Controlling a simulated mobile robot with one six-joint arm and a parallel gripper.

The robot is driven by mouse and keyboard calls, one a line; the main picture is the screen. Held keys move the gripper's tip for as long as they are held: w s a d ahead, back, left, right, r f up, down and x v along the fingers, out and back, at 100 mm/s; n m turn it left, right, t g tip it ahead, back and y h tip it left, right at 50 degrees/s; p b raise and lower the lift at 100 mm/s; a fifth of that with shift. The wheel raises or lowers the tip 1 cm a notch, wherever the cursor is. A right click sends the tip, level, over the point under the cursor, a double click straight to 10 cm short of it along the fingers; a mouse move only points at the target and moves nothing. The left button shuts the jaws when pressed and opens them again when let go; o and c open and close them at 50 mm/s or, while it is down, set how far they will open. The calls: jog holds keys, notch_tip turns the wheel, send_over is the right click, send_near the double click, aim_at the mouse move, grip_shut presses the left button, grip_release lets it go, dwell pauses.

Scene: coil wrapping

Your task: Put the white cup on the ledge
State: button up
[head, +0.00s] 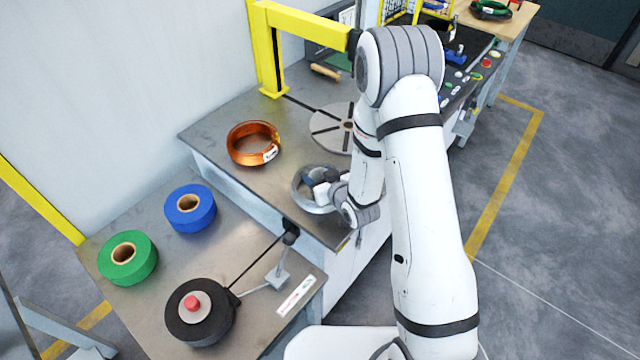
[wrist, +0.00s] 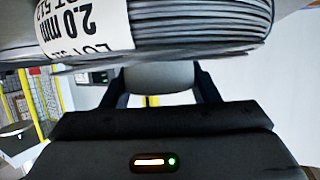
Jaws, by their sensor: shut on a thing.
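My gripper (head: 326,188) is at a grey metal wire coil (head: 303,201), near the front edge of the steel bench. In the wrist view, the coil (wrist: 200,30) fills the top, with a white label reading 2.0 mm.
A copper coil (head: 236,155) lies left on the bench (head: 215,128), near a round slotted plate (head: 325,132). A yellow post (head: 268,60) stands behind. A lower table holds blue (head: 178,216) and green (head: 108,264) tape rolls and a black reel (head: 184,328).

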notch_tip(320, 180, up, 10)
jog(key=b, duration=0.2)
jog(key=d+f+m+h, duration=0.2)
jog(key=d, duration=0.3)
jog(key=d+f+m+t+h, duration=0.1)
jog(key=d+f+m+h, duration=0.1)
jog(key=d, duration=0.4)
jog(key=d+f+m+t+h, duration=0.1)
jog(key=d+f+m+h, duration=0.1)
jog(key=d, duration=0.3)
jog(key=shift+s+d+f+h, duration=0.3)
jog(key=shift+d+f, duration=0.05)
jog(key=shift+a, duration=0.2)
